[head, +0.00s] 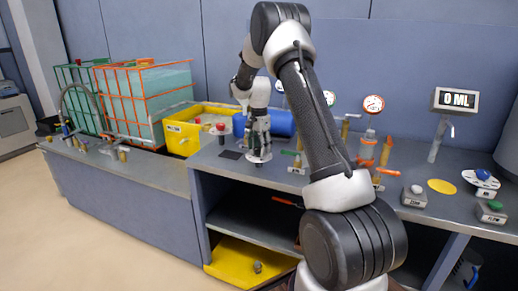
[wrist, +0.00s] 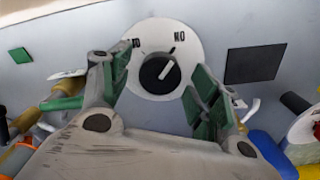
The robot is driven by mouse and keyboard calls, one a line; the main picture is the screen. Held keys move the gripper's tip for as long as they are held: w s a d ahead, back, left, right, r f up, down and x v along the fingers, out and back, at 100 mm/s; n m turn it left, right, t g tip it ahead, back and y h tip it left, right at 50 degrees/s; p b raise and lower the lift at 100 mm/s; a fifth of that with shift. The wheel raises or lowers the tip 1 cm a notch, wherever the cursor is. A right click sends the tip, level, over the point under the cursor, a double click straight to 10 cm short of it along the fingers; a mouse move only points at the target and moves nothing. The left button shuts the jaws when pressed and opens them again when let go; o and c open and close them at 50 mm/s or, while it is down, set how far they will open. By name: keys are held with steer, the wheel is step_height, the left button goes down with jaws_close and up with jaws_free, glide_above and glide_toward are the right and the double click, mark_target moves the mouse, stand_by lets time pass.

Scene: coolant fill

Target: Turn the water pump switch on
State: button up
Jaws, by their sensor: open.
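A rotary switch, a black knob (wrist: 159,74) on a round white plate (wrist: 160,30), lies between my fingers in the wrist view. A white line on the knob slants to the upper right, towards a label that reads "NO" in this view, like ON upside down. A second label at the plate's upper left is partly hidden by a finger. My gripper (wrist: 160,88) is open, its green-padded fingers on either side of the knob, with gaps visible. In the head view my gripper (head: 258,150) points down over the white plate (head: 259,158) on the counter.
A dark square (wrist: 255,63) lies right of the switch and a green square (wrist: 20,55) left in the wrist view. In the head view, a blue cylinder (head: 280,122) and yellow bin (head: 182,143) stand behind; valves and gauges (head: 374,104) stand to the right.

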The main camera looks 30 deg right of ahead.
mark_target(259, 148)
step_height(259, 148, up, 12)
steer(key=shift+f, duration=0.25)
stand_by(0.5)
steer(key=s+a+f+n, duration=0.1)
steer(key=s+f+n, duration=0.2)
steer(key=s+n, duration=0.25)
steer(key=s+a+r+n+t, duration=0.1)
steer(key=s+a+r+n, duration=0.2)
steer(key=s, duration=0.8)
steer(key=s+a+r+n+t, duration=0.2)
steer(key=s+r, duration=0.3)
steer(key=s, duration=0.7)
steer(key=s+a+r+n+t, duration=0.1)
steer(key=s+a+r+n, duration=0.3)
steer(key=s, duration=0.8)
steer(key=shift+n, duration=0.45)
